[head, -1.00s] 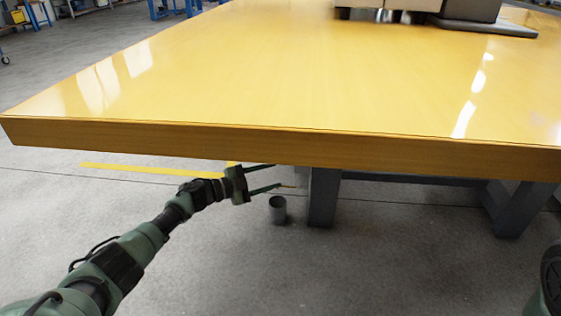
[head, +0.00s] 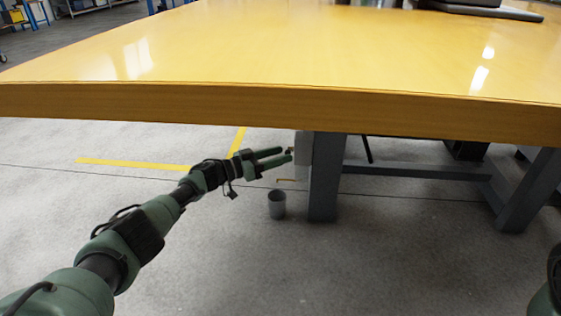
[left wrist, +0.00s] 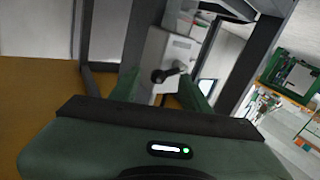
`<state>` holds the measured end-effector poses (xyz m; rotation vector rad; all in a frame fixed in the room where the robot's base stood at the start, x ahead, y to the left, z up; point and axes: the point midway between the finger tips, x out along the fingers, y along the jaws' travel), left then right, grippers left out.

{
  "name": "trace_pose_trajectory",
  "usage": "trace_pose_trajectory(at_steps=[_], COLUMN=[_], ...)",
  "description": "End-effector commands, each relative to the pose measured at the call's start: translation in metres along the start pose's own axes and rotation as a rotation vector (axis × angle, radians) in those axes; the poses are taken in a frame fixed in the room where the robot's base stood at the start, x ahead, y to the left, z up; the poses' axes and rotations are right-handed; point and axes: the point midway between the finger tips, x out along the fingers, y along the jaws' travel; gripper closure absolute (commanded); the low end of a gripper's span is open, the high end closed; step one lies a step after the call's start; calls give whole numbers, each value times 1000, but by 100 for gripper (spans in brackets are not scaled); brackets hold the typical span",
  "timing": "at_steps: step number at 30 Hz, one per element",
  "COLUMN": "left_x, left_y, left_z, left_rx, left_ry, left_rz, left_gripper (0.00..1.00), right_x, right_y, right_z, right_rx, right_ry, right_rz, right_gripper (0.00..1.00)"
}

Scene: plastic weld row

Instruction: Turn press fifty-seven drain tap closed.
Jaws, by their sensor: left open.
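The drain tap (left wrist: 166,73) is a dark handle with a round hub on a pale grey box (left wrist: 172,48) in the left wrist view. In the head view the box (head: 303,158) is partly hidden by the table leg, and the tap's handle is too small to make out clearly. My left gripper (head: 287,155) is open, under the table's front edge, with its fingers pointing at the box. In the left wrist view the tap lies between its two fingers (left wrist: 160,85); contact cannot be told.
A yellow-brown tabletop (head: 280,105) spans above the gripper. A grey table leg (head: 325,178) stands just right of the box. A thin brass-coloured pipe (head: 288,180) sticks out low, above a grey cup (head: 277,204) on the floor. The floor to the left is clear.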

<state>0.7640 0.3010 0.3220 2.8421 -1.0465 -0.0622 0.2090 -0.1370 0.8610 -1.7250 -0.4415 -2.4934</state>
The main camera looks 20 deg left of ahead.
Motion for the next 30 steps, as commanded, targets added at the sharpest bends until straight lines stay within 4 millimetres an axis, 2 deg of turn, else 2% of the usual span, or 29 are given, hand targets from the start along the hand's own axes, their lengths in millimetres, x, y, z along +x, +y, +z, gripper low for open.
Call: trace_pose_trajectory(at_steps=[3,11,16,17,23,30], left_x=[7,8,8,8,9,11], left_y=[0,0,0,0,1,0], left_z=[1,0,0,0,-2,-15], left_rx=[2,1,2,2,-3,-108], left_ry=[-1,-2,-1,-1,-4,-74], left_rz=[0,0,0,1,1,-7], left_gripper=[53,53,98,100,100,100], right_x=[-6,-5,-5,-5,-3,26], right_y=[-1,-1,-1,-1,-1,5], right_z=[-2,-2,-2,-2,0,11], right_rx=[0,1,1,1,1,2], right_ry=[1,1,1,0,-1,-4], right_rz=[-1,-1,-1,-1,0,0], right_gripper=[19,19,19,19,19,19])
